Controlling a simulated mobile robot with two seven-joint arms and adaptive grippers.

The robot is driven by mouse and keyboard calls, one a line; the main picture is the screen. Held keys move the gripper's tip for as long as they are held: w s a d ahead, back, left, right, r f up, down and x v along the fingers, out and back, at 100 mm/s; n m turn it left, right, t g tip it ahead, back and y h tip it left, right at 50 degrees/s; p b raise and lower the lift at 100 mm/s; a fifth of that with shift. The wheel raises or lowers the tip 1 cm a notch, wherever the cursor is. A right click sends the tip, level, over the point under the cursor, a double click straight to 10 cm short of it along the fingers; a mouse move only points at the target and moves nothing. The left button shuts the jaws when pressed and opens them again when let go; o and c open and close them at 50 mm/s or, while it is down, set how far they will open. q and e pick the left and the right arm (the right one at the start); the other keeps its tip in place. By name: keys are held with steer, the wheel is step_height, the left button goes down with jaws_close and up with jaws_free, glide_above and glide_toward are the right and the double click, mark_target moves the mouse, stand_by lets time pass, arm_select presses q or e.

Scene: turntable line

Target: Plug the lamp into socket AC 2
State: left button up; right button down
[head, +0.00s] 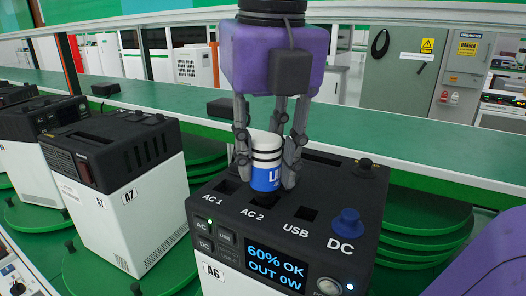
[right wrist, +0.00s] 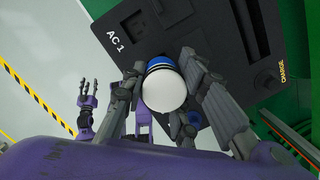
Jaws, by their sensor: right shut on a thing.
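The lamp (head: 267,165) is a short white and blue cylinder with black bands and partly hidden lettering. My right gripper (head: 268,172) is shut on it, fingers on both sides, upright over the AC 2 socket area behind the AC 2 label (head: 252,214) of the power unit A6 (head: 330,215). The lamp hides most of that socket, and I cannot tell whether its lower end is in it. In the right wrist view the lamp's white top (right wrist: 164,92) shows between the fingers. My left gripper (right wrist: 95,90) shows there with its fingers apart, empty.
The AC 1 socket (head: 226,186) and USB socket (head: 306,213) are bare. The A6 screen reads 60% OK, OUT 0W. Unit A7 (head: 110,160) stands left on the green turntable. A green ledge (head: 420,152) runs behind.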

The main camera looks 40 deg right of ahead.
steer(key=shift+f+b, duration=0.4)
steer(key=shift+f, duration=0.55)
steer(key=c, duration=1.3)
jaws_free()
steer(key=r, duration=0.4)
steer(key=s+r, duration=0.1)
steer(key=r, duration=0.7)
steer(key=shift+s+a, duration=0.35)
